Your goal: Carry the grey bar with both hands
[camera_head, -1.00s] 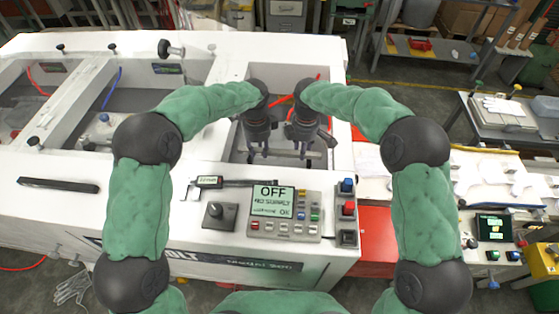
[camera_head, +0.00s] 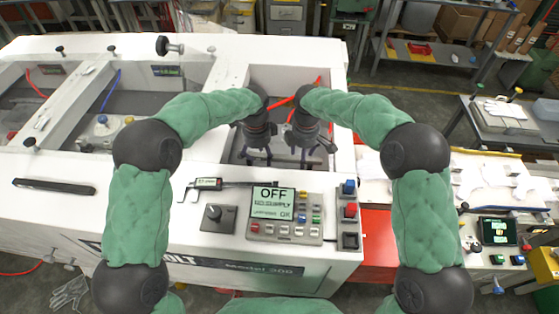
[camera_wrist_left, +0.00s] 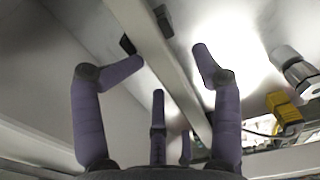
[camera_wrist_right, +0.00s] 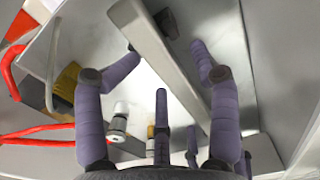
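The grey bar (camera_wrist_left: 165,62) runs lengthwise between the fingers of my left gripper (camera_wrist_left: 168,56) in the left wrist view. It also passes between the fingers of my right gripper (camera_wrist_right: 167,51) in the right wrist view (camera_wrist_right: 152,45). Both grippers are open around the bar, with fingers on either side of it. In the head view my left gripper (camera_head: 258,157) and right gripper (camera_head: 305,157) point down side by side into the recessed bay of the white machine. The bar is hard to make out there, largely hidden by the grippers.
The white machine's rim (camera_head: 230,85) surrounds the bay closely. Red hoses (camera_wrist_right: 20,70) run near the right gripper. A control panel (camera_head: 285,230) reading OFF and a caliper (camera_head: 225,184) lie in front of the bay. A yellow-and-white fitting (camera_wrist_left: 285,112) is beside the left gripper.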

